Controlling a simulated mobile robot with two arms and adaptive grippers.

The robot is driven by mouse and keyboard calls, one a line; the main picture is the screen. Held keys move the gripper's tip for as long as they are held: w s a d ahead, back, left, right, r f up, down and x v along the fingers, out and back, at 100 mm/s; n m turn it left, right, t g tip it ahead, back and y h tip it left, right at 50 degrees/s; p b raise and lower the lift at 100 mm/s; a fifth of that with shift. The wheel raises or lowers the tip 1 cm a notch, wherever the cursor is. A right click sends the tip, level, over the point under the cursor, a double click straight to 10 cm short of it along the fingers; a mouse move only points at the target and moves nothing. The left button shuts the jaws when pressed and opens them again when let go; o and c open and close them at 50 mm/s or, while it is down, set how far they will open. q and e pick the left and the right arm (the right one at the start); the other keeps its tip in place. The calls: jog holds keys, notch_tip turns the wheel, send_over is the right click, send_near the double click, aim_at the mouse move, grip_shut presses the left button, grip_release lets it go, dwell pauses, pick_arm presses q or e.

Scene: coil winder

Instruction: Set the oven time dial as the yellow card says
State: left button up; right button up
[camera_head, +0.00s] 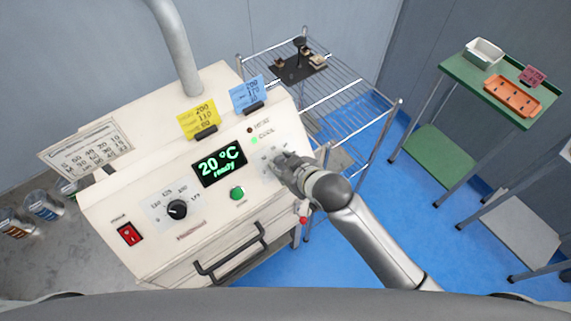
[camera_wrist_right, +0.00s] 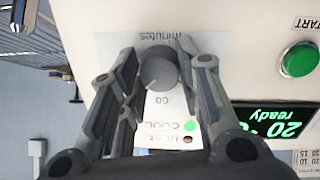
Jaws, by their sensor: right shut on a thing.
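The oven's time dial (camera_wrist_right: 158,68) is a round grey knob on a pale plate marked "minutes" in the right wrist view. My right gripper (camera_head: 279,161) is shut on it at the panel's right end, with a finger on either side. In the head view the gripper hides the dial. A pale mark shows on the knob's side nearest the number 60, but its exact setting is unclear. The yellow card (camera_head: 198,120) stands on the oven's top edge; its lines seem to end in 200, 110 and 60. My left gripper is not in view.
The oven panel also has a display (camera_head: 219,163) reading 20 °C ready, a green button (camera_head: 237,193), a black dial (camera_head: 177,209) and a red switch (camera_head: 129,234). A blue card (camera_head: 247,94) stands beside the yellow one. A wire rack (camera_head: 345,89) stands behind right.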

jog(key=o, duration=1)
jog(key=v, duration=1.2)
